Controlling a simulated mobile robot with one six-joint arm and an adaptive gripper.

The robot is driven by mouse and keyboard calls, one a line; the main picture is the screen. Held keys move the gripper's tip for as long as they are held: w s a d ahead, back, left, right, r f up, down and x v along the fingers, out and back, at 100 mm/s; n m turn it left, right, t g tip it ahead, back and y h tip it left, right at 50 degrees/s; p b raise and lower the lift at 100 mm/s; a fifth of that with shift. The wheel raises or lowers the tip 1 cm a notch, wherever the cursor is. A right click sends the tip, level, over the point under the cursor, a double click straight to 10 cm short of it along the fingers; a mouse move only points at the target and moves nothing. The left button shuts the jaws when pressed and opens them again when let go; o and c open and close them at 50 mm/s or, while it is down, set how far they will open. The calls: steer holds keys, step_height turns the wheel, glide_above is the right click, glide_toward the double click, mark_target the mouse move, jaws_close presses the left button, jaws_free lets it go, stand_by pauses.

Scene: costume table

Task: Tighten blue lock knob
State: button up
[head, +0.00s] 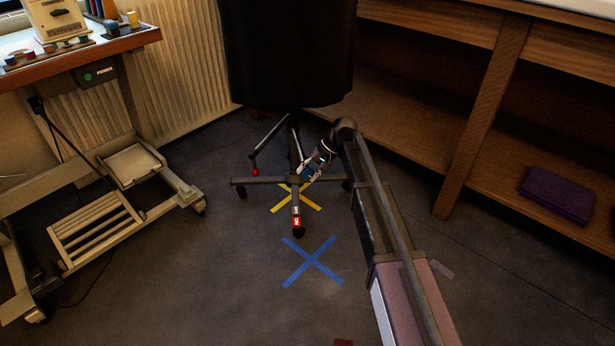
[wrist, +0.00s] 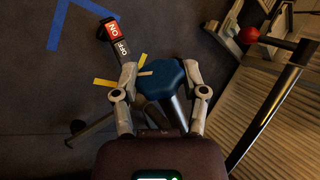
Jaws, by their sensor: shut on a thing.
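The blue lock knob (wrist: 162,78) is a dark blue, faceted knob in the middle of the wrist view. My gripper (wrist: 160,72) has one finger on each side of it and is shut on it. In the head view my gripper (head: 308,174) reaches low to the base of the wheeled stand (head: 262,181), beside its central post. The knob is mostly hidden there by the gripper. Whether the knob is turned tight cannot be told.
A pedal marked ON and OFF (head: 296,220) and a red-tipped lever (head: 254,171) are near. A black form (head: 290,50) hangs above. Yellow tape (head: 312,204) and a blue tape cross (head: 313,262) mark the floor. Wooden shelves (head: 470,150) stand right, a workbench (head: 85,50) left.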

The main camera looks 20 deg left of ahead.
mark_target(307, 169)
steer(key=shift+d, duration=0.1)
stand_by(0.3)
steer(key=o, duration=1.1)
steer(key=shift+y, duration=0.3)
steer(key=shift+o, duration=0.2)
steer(key=shift+h+p, duration=0.4)
steer(key=shift+p, duration=0.05)
steer(key=shift+r+t+h+p, duration=0.1)
steer(key=shift+t+h+p, duration=0.6)
steer(key=shift+h+p, duration=0.15)
steer(key=shift+a+t+h+p, duration=0.15)
steer(key=shift+t+h+p, duration=0.35)
steer(key=shift+h, duration=0.6)
steer(key=shift+a+t+h+p, duration=0.1)
steer(key=shift+t+h+p, duration=0.2)
steer(key=shift+t+h, duration=0.6)
step_height(307, 169, up, 14)
steer(key=p, duration=1.4)
steer(key=s+d+r+p, duration=0.1)
steer(key=d+r+p, duration=1.3)
steer(key=shift+s+d+m, duration=0.25)
steer(key=shift+d+m, duration=0.1)
steer(key=shift+m, duration=0.05)
